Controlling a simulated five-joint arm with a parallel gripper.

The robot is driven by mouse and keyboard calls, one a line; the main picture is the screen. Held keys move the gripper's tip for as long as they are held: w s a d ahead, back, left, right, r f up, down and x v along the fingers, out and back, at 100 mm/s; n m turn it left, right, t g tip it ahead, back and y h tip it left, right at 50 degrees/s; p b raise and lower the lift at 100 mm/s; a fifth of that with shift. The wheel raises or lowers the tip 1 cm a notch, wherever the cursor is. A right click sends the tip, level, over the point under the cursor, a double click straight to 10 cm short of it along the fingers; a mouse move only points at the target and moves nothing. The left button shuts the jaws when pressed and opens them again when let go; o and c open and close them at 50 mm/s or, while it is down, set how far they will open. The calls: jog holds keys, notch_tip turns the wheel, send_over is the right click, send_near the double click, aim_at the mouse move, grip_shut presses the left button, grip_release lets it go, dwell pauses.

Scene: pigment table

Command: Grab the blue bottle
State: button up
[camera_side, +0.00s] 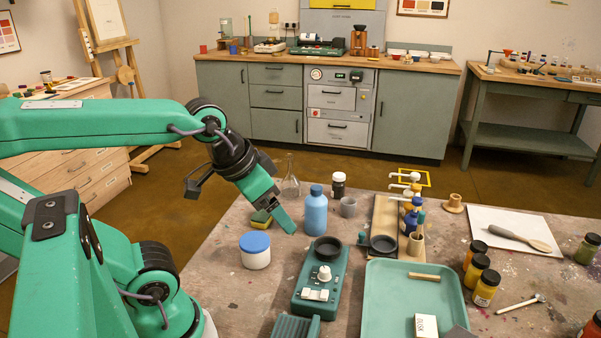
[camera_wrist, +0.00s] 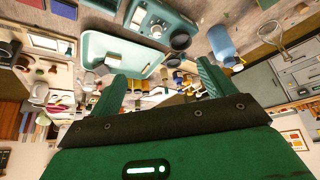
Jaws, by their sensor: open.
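The blue bottle (camera_side: 315,213) stands upright on the table, just right of my gripper in the side view. It also shows in the wrist view (camera_wrist: 221,42), at the upper right, outside the space between my fingers. My gripper (camera_side: 285,222) is tilted downward left of the bottle; in the side view a green finger ends close to it, and I cannot tell if they touch. In the wrist view my two green fingers (camera_wrist: 160,82) are spread apart with nothing held between them.
A white jar with a blue lid (camera_side: 256,250) stands in front of the bottle. A green device (camera_side: 320,280) and a teal tray (camera_side: 385,308) lie to the front right.

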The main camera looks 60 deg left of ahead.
jog(key=g, duration=0.6)
send_over(316, 198)
jog(key=shift+n, duration=0.4)
jog(key=f, duration=0.5)
jog(key=a+f, duration=0.1)
jog(key=f, duration=0.2)
jog(key=shift+w+f, duration=0.25)
jog(key=shift+w, duration=0.05)
jog(key=shift+w+a+f, duration=0.15)
jog(key=shift+f, duration=3.95)
jog(key=c, duration=1.7)
